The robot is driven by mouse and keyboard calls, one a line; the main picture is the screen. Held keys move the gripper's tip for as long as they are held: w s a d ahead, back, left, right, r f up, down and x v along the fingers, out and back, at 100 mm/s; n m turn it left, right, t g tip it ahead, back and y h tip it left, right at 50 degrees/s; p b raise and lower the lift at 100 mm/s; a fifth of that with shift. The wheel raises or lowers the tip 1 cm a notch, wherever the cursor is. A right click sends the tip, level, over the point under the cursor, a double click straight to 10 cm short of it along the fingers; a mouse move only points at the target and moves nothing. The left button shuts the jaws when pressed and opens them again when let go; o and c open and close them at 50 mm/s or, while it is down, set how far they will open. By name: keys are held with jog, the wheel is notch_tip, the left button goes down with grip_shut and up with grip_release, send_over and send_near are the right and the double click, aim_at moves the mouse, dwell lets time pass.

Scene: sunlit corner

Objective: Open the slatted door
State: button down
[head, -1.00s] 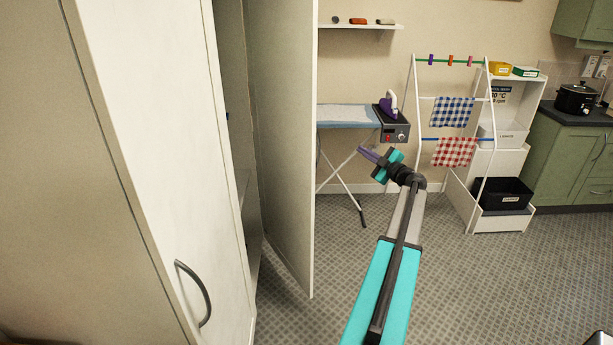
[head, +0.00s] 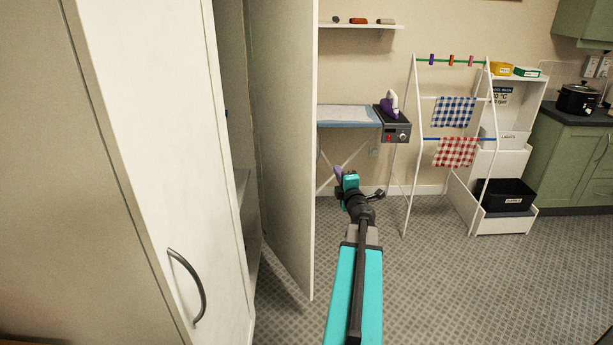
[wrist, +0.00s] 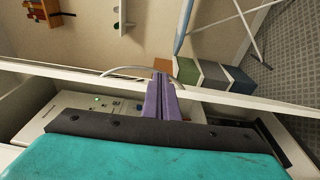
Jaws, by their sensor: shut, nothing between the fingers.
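A tall white cupboard stands at the left in the head view. One tall door (head: 281,150) of it stands wide open, its plain side towards me; no slats show on it. The other door (head: 150,160) is shut and has a dark curved handle (head: 189,287). My gripper (head: 339,174) is just right of the open door's free edge in the picture, its purple fingers shut and empty. In the wrist view my fingers (wrist: 160,92) overlap a long pale edge (wrist: 240,98), with a curved handle (wrist: 130,71) beside their tips. I cannot tell whether they touch.
An ironing board (head: 347,116) with an iron (head: 390,106) stands behind my gripper. A drying rack (head: 409,170) with checked cloths is right of it. A black crate (head: 507,195) sits in a white unit. The patterned floor (head: 450,290) at the front right is clear.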

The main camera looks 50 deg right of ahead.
aim_at(307, 170)
jog(key=w+a+f+n+t+y+b, duration=0.1)
jog(key=w+a+f+y+b, duration=0.1)
jog(key=w+a, duration=0.4)
jog(key=a+f+b, duration=0.1)
jog(key=a+f, duration=0.1)
jog(key=a, duration=0.2)
jog(key=shift+w, duration=0.3)
jog(key=shift+w, duration=0.15)
jog(key=shift+w+d+p, duration=0.45)
jog(key=shift+w+d, duration=0.75)
jog(key=shift+d, duration=0.3)
jog(key=shift+w+d+p, duration=0.5)
jog(key=shift+w+d, duration=0.65)
jog(key=shift+d, duration=0.3)
jog(key=shift+w+d+p, duration=0.45)
jog(key=shift+w+d, duration=0.75)
jog(key=shift+d, duration=0.3)
